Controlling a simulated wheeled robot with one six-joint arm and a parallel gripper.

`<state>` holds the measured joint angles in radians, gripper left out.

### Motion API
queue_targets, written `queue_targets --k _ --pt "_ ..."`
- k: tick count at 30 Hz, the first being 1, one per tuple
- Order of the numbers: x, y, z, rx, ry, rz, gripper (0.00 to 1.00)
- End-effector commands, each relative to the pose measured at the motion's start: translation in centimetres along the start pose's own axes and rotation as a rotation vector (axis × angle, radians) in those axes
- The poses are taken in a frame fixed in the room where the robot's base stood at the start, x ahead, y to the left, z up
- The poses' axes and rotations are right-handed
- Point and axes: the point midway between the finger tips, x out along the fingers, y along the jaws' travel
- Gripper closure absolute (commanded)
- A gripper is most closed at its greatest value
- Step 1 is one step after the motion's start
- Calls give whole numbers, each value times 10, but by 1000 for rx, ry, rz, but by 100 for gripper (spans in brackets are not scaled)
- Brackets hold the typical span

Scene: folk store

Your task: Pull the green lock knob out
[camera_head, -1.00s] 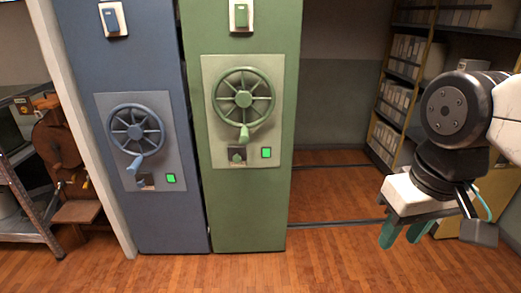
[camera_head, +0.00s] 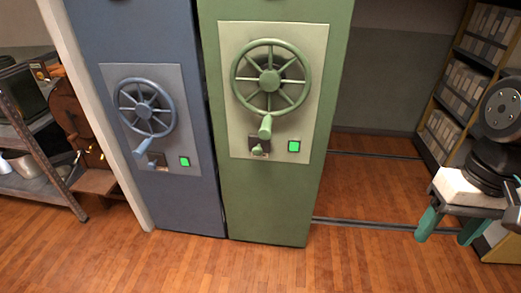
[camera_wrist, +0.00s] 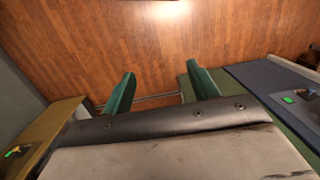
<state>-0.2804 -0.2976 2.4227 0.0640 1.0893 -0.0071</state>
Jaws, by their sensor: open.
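The green lock knob (camera_head: 258,152) sits low on the pale green plate of the green cabinet (camera_head: 265,205), below the green handwheel (camera_head: 270,79) and its handle. It is small, and how far it stands out is hard to tell. A lit green square (camera_head: 294,146) is to its right. My gripper (camera_head: 450,228) is at the right, open and empty, well apart from the knob, with green fingers pointing down. In the wrist view the two fingers (camera_wrist: 160,90) are spread above the wooden floor, and the knob is not seen there.
A blue cabinet (camera_head: 190,205) with its own wheel and knob stands left of the green one. Floor rails (camera_head: 365,223) cross the open aisle to the right. Shelves with boxes (camera_head: 465,75) stand far right. The wooden floor in front is clear.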

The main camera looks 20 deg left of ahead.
Motion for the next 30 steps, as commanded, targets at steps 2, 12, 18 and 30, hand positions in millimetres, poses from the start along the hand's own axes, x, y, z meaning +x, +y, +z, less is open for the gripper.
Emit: queue_targets --k 2,12,18,30 --pt "18 -24 -35 -45 -5 -16 41" --pt "116 -149 -184 -158 158 -98 41" --pt "194 -234 -261 -181 339 -141 41" --pt "329 -369 -389 -98 1000 -162 41"
